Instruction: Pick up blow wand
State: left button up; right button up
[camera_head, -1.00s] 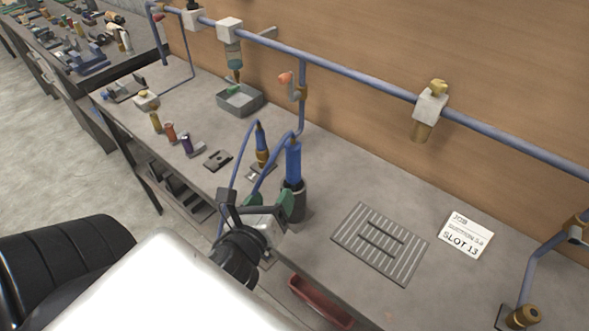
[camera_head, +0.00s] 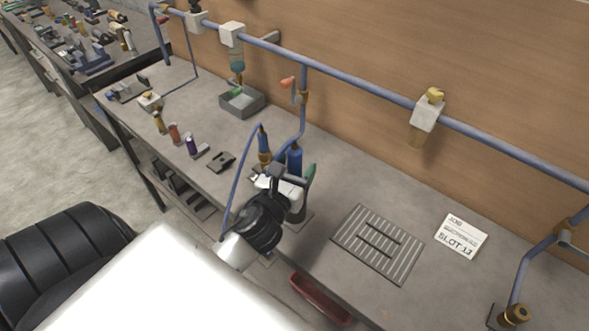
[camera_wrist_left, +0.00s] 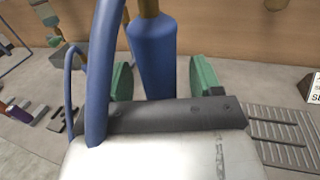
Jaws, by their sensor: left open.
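A blue cylindrical tool, seemingly the blow wand (camera_head: 294,158), stands upright in a dark holder on the bench. In the left wrist view its blue body (camera_wrist_left: 153,50) rises just ahead of my left gripper, with a brass-coloured part at its top. My left gripper (camera_head: 294,176) is open at this tool; the green fingers of my left gripper (camera_wrist_left: 162,80) show on either side of the blue body with gaps. The tool's lower part is hidden behind the gripper. My right gripper is not in view.
A smaller blue-and-brass tool (camera_head: 264,144) stands just left, and a blue hose (camera_head: 237,180) loops close to my wrist. A slotted grey mat (camera_head: 377,243) and a job card (camera_head: 461,236) lie right. A red tray (camera_head: 320,299) sits below the bench edge.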

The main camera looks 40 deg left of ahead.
pick_arm(q)
jog(key=shift+w+a, duration=0.2)
jog(key=shift+w, duration=0.7)
jog(key=shift+s, duration=0.1)
jog(key=shift+c, duration=0.5)
jog(key=c, duration=1)
